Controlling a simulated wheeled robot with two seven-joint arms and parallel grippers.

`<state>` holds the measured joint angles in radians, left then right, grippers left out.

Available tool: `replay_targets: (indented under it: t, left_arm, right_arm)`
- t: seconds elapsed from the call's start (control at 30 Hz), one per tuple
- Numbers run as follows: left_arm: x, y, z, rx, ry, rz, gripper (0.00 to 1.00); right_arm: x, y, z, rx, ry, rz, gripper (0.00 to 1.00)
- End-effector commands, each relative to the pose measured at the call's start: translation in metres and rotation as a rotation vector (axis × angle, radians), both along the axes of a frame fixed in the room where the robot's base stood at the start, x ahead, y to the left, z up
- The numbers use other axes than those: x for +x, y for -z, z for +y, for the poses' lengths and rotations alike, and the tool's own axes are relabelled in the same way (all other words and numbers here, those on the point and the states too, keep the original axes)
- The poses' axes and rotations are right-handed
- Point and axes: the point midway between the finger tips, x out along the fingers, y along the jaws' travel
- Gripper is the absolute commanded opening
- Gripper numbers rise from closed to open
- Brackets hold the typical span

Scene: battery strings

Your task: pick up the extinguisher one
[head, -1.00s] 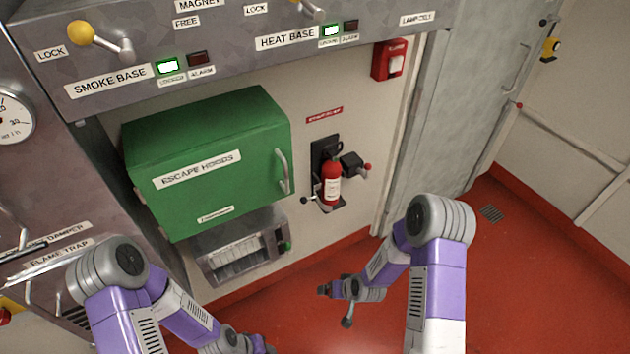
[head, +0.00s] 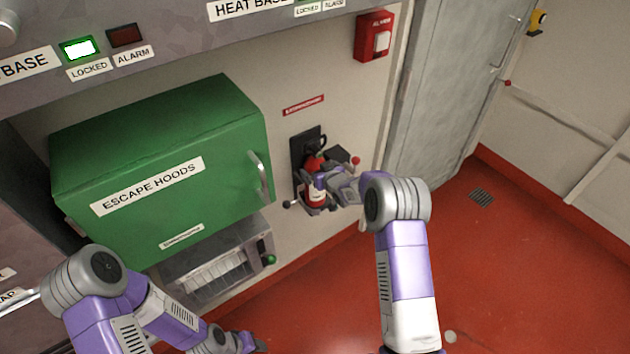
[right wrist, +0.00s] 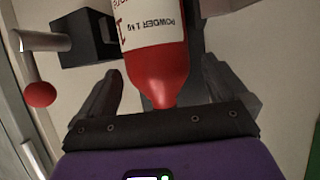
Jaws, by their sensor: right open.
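The red extinguisher (head: 315,163) with a white label hangs upright on a black wall bracket (head: 304,148), right of the green box. My right gripper (head: 327,186) is at its body and partly covers it in the head view. In the right wrist view the extinguisher (right wrist: 158,72) lies between the two dark fingers of the open right gripper (right wrist: 158,88); its label reads POWDER. I cannot tell whether the fingers touch it. My left gripper (head: 247,343) is low near the bottom edge, far from the extinguisher, and its jaws are too small to read.
A red-knobbed lever (head: 355,161) sticks out right beside the extinguisher; its knob (right wrist: 40,94) also shows in the right wrist view. The green escape hoods box (head: 160,165) is to the left, a red alarm box (head: 374,37) above. The red floor (head: 500,270) is clear.

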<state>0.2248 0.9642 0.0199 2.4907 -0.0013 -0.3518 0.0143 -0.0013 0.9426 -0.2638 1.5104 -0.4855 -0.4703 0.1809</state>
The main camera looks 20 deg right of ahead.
Motion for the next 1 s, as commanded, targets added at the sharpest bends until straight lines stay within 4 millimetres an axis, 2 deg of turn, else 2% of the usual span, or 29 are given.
replay_targets:
  t: [0.1, 0.3, 0.67, 1.0]
  left_arm:
    - [0.0, 0.006, 0.0, 0.0, 0.0, 0.0, 0.43]
    - [0.0, 0.009, 0.0, 0.0, 0.0, 0.0, 0.43]
    - [0.0, 0.009, 0.0, 0.0, 0.0, 0.0, 0.43]
    - [0.0, 0.009, 0.0, 0.0, 0.0, 0.0, 0.43]
  right_arm:
    - [0.014, 0.01, 0.0, 0.0, 0.0, 0.0, 1.0]
    - [0.032, 0.017, 0.002, 0.0, -0.001, 0.001, 1.0]
    - [0.036, 0.018, 0.003, 0.0, 0.0, 0.001, 0.98]
    - [0.036, 0.018, 0.003, 0.0, 0.0, 0.001, 0.46]
